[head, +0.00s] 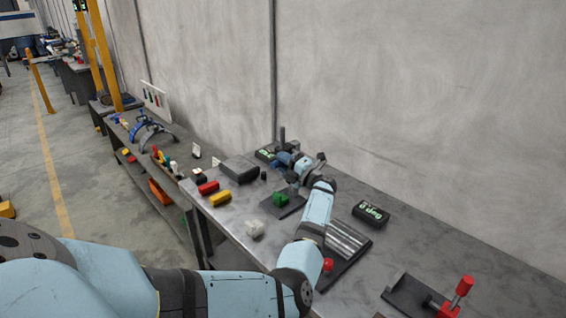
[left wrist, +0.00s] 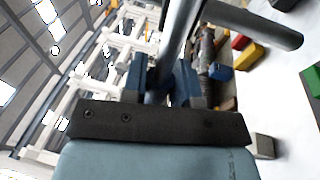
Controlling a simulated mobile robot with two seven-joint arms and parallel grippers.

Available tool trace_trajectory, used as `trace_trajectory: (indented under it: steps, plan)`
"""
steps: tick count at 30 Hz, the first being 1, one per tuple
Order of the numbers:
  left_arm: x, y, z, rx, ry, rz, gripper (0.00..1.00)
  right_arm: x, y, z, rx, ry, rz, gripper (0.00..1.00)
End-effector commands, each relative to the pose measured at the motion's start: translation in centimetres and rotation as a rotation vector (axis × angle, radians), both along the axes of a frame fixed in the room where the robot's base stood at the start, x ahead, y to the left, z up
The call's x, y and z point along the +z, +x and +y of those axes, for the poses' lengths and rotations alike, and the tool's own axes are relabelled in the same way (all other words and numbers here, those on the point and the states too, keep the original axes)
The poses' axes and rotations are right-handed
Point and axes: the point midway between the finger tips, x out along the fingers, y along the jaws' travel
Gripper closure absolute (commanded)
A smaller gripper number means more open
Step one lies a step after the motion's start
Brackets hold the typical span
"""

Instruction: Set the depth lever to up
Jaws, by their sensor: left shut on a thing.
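My left gripper (head: 284,160) reaches across the workbench (head: 460,250) to a dark device near the wall. In the left wrist view its two blue fingers (left wrist: 161,82) are shut around a dark round bar (left wrist: 180,25), which I take to be the depth lever. The bar runs up between the fingers, and a thicker dark cylinder (left wrist: 265,25) crosses to the right. In the head view a dark upright post (head: 282,136) stands just behind the gripper, beside a small display (head: 264,154) with green characters too small to read. The wrist hides much of the device. My right gripper is not in view.
A green block (head: 281,198) on a dark plate, a red block (head: 208,187), a yellow block (head: 220,198) and a white block (head: 254,229) lie near my arm. A second display (head: 370,212), a ribbed plate and a red-handled fixture (head: 461,290) stand to the right. The wall is close behind.

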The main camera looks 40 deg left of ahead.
Motion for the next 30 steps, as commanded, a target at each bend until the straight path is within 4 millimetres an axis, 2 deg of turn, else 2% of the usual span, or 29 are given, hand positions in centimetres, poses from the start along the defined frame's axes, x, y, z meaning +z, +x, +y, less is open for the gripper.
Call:
trace_trajectory:
  steps: [9, 10, 12, 13, 23, 26, 30]
  plan:
    - [0.1, 0.0, 0.0, 0.0, 0.003, 0.004, 1.0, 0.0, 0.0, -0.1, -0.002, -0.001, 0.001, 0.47]
    - [0.1, 0.0, 0.0, 0.0, 0.003, 0.004, 0.68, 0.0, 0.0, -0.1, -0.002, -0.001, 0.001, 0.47]
    - [0.1, 0.0, 0.0, 0.0, 0.003, 0.003, 0.52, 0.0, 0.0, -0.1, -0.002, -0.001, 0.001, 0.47]
    - [0.1, 0.0, 0.0, 0.0, 0.003, 0.003, 0.47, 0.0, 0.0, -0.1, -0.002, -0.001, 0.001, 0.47]
    - [0.0, 0.1, -0.3, -0.001, 0.001, 0.002, 0.47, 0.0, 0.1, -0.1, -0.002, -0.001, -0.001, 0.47]
    - [-0.4, 0.2, -1.3, -0.003, 0.0, 0.003, 0.47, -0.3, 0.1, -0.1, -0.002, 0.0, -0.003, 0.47]
    - [-1.0, 0.4, -4.0, -0.004, -0.001, 0.002, 0.47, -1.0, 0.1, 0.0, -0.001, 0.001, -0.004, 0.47]
